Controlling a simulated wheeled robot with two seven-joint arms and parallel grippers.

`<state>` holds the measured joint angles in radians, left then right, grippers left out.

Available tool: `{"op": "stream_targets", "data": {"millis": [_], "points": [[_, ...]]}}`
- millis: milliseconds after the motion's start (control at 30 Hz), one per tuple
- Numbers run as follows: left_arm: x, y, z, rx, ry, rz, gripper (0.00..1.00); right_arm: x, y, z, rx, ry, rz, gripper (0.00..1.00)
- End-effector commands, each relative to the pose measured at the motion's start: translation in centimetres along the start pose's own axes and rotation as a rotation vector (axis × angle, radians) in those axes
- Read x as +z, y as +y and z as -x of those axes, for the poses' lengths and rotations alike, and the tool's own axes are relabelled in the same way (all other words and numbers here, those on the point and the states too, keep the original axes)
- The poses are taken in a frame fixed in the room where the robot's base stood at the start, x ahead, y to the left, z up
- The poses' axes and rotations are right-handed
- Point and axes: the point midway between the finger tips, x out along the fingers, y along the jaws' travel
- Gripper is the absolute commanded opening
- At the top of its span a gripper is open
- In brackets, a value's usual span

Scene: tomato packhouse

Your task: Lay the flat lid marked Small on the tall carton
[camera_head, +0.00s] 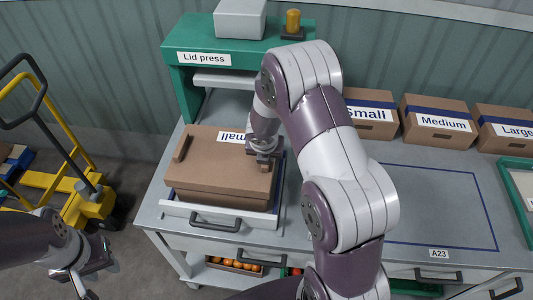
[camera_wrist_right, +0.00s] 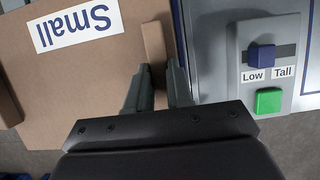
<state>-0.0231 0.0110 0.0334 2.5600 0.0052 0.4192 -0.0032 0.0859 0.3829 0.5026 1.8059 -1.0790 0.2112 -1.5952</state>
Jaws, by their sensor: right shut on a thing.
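The flat brown lid (camera_head: 212,160) with a white Small label lies level over a brown carton (camera_head: 218,201) in the drawer under the lid press. Whether it rests fully on the carton is hard to tell. The lid also shows in the right wrist view (camera_wrist_right: 105,60), with a raised strip (camera_wrist_right: 154,45) at its edge. My right gripper (camera_head: 265,160) is at the lid's right side, its fingers (camera_wrist_right: 158,75) shut on that strip. My left gripper (camera_head: 98,280) is empty and open, low at the left, away from the bench.
The green lid press (camera_head: 185,75) stands behind. Its panel has a blue Low/Tall knob (camera_wrist_right: 261,55) and green button (camera_wrist_right: 268,101). Cartons marked Small (camera_head: 370,128), Medium (camera_head: 437,135) and Large (camera_head: 505,142) line the back. The outlined bench area (camera_head: 435,205) is clear. A yellow truck (camera_head: 75,200) stands left.

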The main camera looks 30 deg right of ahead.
Motion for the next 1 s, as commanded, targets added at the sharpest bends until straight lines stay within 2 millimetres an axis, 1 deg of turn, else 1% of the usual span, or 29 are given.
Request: {"op": "stream_targets", "data": {"millis": [467, 500, 533, 567, 800, 867, 967, 1000], "points": [[0.0, 0.0, 0.1, 0.000, 0.000, 0.000, 0.37, 0.1, 0.0, 0.1, 0.000, 0.000, 0.000, 0.00], [0.0, 0.0, 0.1, 0.000, 0.000, 0.000, 0.37, 0.0, 0.0, 0.1, 0.000, 0.000, 0.000, 0.34], [0.0, 0.0, 0.1, 0.000, 0.000, 0.000, 0.37, 0.0, 0.0, 0.1, 0.000, 0.000, 0.000, 0.44], [0.0, 0.0, 0.1, 0.000, 0.000, 0.000, 0.37, 0.0, 0.0, 0.1, 0.000, 0.000, 0.000, 0.51], [0.0, 0.0, 0.1, 0.000, 0.000, 0.000, 0.37, 0.0, 0.0, 0.1, 0.000, 0.000, 0.001, 0.51], [0.0, 0.0, 0.2, 0.000, 0.000, 0.000, 0.37, 0.1, 0.0, 0.3, 0.000, 0.000, 0.001, 0.51], [-0.1, 0.0, 0.9, 0.000, 0.000, 0.000, 0.37, 0.2, 0.1, 1.9, 0.001, -0.002, 0.001, 0.51], [-0.1, 0.0, 1.3, 0.000, 0.000, 0.000, 0.37, 0.3, 0.0, 2.9, 0.002, -0.003, 0.001, 0.51]]}}
